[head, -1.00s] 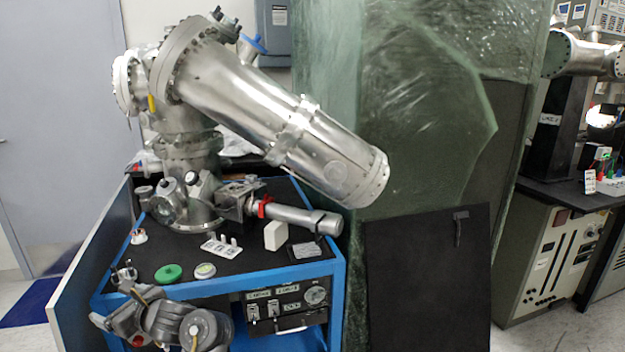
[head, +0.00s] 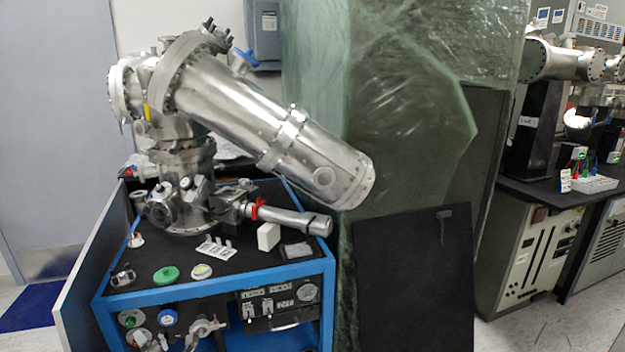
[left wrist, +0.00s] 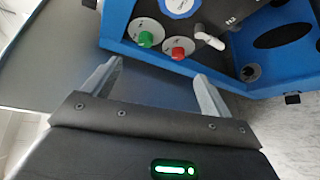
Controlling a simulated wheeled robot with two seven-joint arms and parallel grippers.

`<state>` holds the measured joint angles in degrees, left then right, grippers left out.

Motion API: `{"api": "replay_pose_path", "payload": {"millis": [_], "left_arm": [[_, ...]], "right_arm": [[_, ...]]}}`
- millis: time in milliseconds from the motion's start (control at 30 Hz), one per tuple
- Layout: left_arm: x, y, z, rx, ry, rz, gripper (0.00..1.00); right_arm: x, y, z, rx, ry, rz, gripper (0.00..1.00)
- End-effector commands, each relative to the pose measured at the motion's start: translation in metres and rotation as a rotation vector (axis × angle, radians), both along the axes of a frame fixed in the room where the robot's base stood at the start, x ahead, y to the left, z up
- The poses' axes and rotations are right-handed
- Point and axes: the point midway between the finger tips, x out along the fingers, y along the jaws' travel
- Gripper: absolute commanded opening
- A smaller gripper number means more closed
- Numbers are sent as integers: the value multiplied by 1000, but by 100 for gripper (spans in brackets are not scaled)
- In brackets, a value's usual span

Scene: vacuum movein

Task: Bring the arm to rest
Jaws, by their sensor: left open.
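My left gripper (left wrist: 158,75) shows in the left wrist view, with its two metal fingers spread apart and nothing between them. It is in front of a blue-framed panel with a green knob (left wrist: 146,39), a red knob (left wrist: 179,48), a blue-ringed dial (left wrist: 180,6) and a pale lever (left wrist: 209,37). The fingers look apart from the knobs. My left arm does not show in the head view now. My right gripper is in neither view.
A blue cart (head: 215,287) carries a large steel vacuum chamber (head: 270,120), a green disc (head: 166,274) and small parts. A black panel (head: 415,285) and plastic sheeting (head: 400,100) stand to its right. A grey instrument cabinet (head: 540,250) is at far right.

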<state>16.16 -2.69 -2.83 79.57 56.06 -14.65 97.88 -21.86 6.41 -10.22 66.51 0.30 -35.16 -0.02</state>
Motion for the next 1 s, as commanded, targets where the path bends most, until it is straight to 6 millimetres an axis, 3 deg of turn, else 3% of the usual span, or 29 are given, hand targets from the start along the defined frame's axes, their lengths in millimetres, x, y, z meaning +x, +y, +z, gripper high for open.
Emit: {"api": "replay_pose_path", "payload": {"millis": [167, 267, 400, 500, 633, 800, 900, 1000], "left_arm": [[-36, -33, -110, 284, 544, -347, 85], [-78, -54, -178, 448, 835, -584, 85], [-155, -80, -259, 639, 1154, -922, 85], [-221, -96, -305, 755, 1326, -1168, 85], [-315, -114, -349, 885, 1484, -1497, 85], [-429, -131, -380, 1005, 1568, -1884, 85], [-477, -137, -387, 1051, 1572, -2049, 85], [-509, -141, -389, 1079, 1563, -2159, 85]], "right_arm": [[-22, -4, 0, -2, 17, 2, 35], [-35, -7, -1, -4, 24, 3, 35], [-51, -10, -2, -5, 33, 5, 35], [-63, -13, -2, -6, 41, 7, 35], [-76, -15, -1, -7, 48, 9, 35], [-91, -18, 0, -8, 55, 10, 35], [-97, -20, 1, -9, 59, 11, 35], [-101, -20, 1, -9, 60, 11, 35]]}}
